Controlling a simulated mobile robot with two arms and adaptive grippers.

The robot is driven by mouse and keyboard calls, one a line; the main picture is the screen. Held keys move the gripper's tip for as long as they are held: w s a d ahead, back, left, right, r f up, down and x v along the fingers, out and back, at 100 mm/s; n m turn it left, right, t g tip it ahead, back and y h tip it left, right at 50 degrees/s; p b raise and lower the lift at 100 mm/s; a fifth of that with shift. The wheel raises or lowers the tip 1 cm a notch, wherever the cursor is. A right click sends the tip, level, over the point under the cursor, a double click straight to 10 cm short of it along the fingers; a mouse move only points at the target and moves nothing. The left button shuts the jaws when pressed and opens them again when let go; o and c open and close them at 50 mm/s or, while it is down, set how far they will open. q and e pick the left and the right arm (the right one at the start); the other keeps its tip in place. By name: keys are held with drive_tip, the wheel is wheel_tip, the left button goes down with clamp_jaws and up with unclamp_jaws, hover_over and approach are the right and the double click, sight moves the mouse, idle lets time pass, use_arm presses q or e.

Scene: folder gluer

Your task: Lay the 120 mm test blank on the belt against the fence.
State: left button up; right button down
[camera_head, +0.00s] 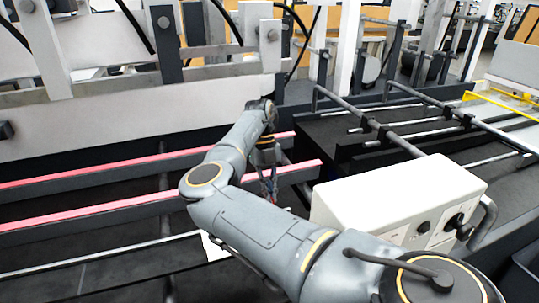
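A small white flat piece (212,246), perhaps the test blank, shows just left of my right forearm, which hides the rest of it. It lies by a thin metal rail (120,252) over the dark bed. My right arm reaches in from the lower right. Its gripper (270,188) points down beyond the elbow, near the ends of two red-topped rails (90,214). The fingers are small and partly hidden by my arm, so I cannot tell whether they are open or hold anything. My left gripper is out of view. I cannot clearly tell which part is the fence.
A white control box (385,200) with dark knobs stands close to the right of my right arm. Metal bars (400,140) run over the dark bed at the right. A grey machine frame (130,117) crosses the back left. The dark bed at the lower left looks clear.

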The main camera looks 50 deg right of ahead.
drive_tip(key=shift+a+f+b, duration=0.1)
drive_tip(key=shift+f+b, duration=0.6)
drive_tip(key=shift+f, duration=0.2)
wheel_tip(320, 180, down, 5)
drive_tip(key=b, duration=0.5)
drive_tip(key=shift+f, duration=1.05)
drive_tip(key=shift+w+d+b, duration=0.3)
drive_tip(key=shift+w, duration=0.15)
